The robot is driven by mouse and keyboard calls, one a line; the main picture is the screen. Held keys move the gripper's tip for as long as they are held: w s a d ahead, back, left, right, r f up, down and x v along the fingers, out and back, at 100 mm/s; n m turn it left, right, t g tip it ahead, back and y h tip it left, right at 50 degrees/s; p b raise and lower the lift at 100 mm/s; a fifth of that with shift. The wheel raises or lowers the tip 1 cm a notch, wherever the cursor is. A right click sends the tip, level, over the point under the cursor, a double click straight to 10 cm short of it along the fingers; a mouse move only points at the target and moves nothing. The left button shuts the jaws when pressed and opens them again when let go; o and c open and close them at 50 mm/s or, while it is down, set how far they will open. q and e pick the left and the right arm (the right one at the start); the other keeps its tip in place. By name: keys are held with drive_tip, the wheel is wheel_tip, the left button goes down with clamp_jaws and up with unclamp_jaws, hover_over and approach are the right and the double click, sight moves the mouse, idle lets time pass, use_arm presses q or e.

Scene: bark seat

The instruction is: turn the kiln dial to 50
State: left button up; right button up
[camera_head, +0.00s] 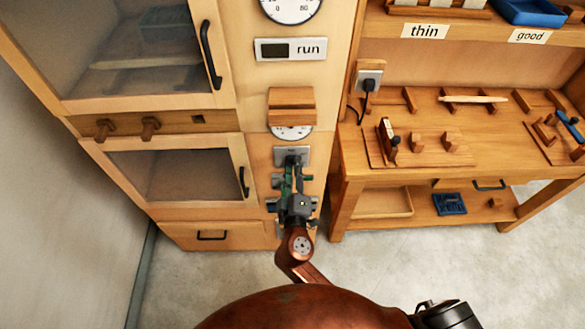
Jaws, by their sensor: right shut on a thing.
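My right gripper (291,174) reaches up from below to the front panel of the wooden kiln cabinet. It is shut at a grey metal plate (291,151). Its jaws hide what they hold, apparently the kiln dial's knob. Just above is a white round scale (291,133), its upper part covered by a projecting wooden block (291,105). Its figures are too small to read. A larger white gauge (290,8) with "0" and "80" is cut off by the top edge. My left gripper is not in view.
A "run" sign (290,49) with a dark window sits on the panel. Glass-fronted doors (185,175) with black handles are at left. A wooden workbench (400,167) with blocks and tools stands close at right. Grey floor lies open in front.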

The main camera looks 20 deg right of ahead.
idle(0.4)
drive_tip(key=o, duration=1.2)
drive_tip(key=shift+c, duration=0.2)
drive_tip(key=v, duration=1.2)
